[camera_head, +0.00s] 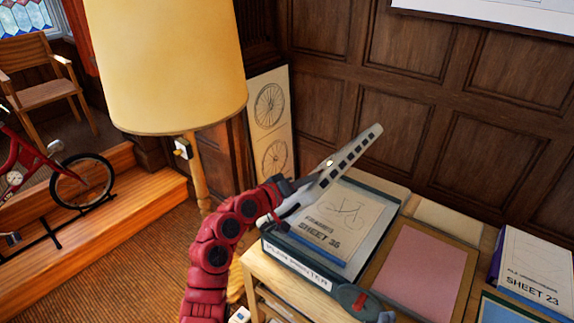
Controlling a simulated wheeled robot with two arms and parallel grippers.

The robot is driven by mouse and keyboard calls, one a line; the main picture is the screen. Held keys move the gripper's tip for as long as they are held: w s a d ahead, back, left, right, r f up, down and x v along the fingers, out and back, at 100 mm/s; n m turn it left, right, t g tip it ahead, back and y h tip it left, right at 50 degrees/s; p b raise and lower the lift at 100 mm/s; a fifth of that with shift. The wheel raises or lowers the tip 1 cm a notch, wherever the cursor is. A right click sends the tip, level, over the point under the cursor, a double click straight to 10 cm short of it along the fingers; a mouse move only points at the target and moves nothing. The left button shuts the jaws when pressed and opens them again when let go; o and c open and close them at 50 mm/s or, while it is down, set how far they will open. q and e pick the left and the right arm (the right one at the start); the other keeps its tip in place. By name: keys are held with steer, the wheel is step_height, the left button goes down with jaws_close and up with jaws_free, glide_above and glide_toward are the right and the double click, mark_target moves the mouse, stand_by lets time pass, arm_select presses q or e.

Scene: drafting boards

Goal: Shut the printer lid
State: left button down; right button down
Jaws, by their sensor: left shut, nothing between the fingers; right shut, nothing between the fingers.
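The plan printer (297,267) stands on the wooden cabinet, with its name label on the front. A sheet marked "SHEET 36" (325,240) lies on top of it. The printer lid (345,163) is open, a pale slab with dark slots, seen nearly edge-on and tilted steeply up. My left gripper (292,192), on a red arm from below, is shut and empty at the lid's lower left part. I cannot tell whether it touches the lid, and its fingertips are partly hidden. My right gripper cannot be made out.
A pink sheet (425,268) lies right of the printer. A grey oval item (356,300) with a red mark sits at its front corner. A box marked "SHEET 23" (533,275) is at far right. A floor lamp (178,65) stands close on the left.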

arm_select(q)
steer(key=s+d+f+m+y+b, duration=0.1)
steer(key=s+d+f+m+b, duration=0.1)
steer(key=f, duration=0.5)
steer(key=s+d+f+m+y+b, duration=0.1)
steer(key=s+d+f+m+b, duration=0.2)
steer(key=d+f+b, duration=0.4)
steer(key=s+d+f+m+t+b, duration=0.1)
steer(key=s+d+f+m+b, duration=0.2)
steer(key=f, duration=0.6)
steer(key=shift+s+d+f+y+b, duration=0.25)
steer(key=shift+s+d+y+b, duration=0.15)
steer(key=shift+s+d+b, duration=0.95)
steer(key=shift+w+a+f+b, duration=0.1)
steer(key=shift+f+b, duration=0.45)
steer(key=shift+f, duration=0.05)
steer(key=shift+f, duration=0.15)
